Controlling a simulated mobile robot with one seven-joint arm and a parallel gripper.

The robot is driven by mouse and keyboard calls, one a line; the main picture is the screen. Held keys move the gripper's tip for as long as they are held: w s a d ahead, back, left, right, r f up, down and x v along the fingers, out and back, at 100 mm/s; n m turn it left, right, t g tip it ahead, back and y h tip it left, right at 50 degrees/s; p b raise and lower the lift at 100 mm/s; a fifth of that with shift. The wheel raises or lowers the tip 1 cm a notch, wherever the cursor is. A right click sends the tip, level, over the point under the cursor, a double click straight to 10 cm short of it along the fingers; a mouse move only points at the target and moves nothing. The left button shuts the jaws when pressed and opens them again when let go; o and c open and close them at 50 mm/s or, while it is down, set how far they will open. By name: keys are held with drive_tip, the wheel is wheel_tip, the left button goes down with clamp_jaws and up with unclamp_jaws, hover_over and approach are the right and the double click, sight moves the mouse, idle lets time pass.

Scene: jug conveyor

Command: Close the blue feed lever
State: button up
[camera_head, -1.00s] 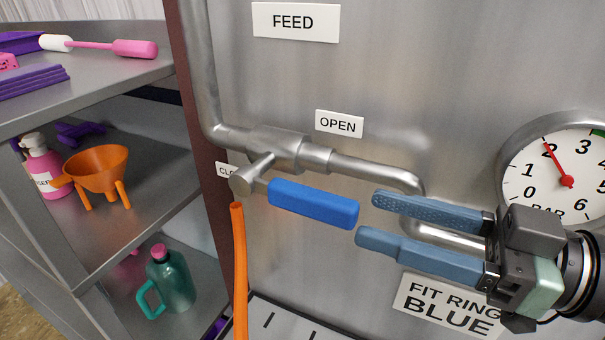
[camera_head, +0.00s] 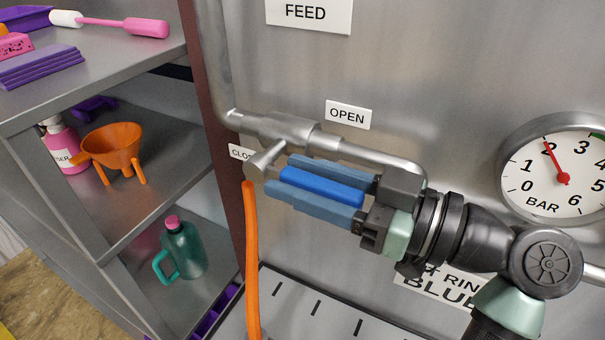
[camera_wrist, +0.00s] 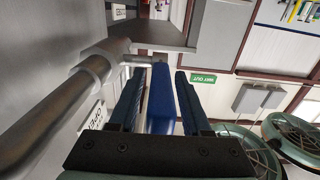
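The blue feed lever (camera_head: 322,187) sticks out to the right from a metal valve (camera_head: 285,130) on the steel panel, roughly along the pipe and below the OPEN label (camera_head: 348,115). The CLOSED label (camera_head: 241,153) is partly hidden at left, by the valve's stub. My gripper (camera_head: 280,174) reaches in from the right with one finger above and one below the blue handle. In the wrist view the handle (camera_wrist: 161,98) lies between the two fingers, with narrow gaps beside it. The fingers look open around it, not clamped.
An orange hose (camera_head: 251,260) hangs just below the lever's pivot. A pressure gauge (camera_head: 560,175) is at right. A shelf unit (camera_head: 100,85) at left holds an orange funnel (camera_head: 112,148) and a teal jug (camera_head: 183,248). A ruled plate (camera_head: 330,315) lies below.

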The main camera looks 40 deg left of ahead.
clamp_jaws()
idle(1.2)
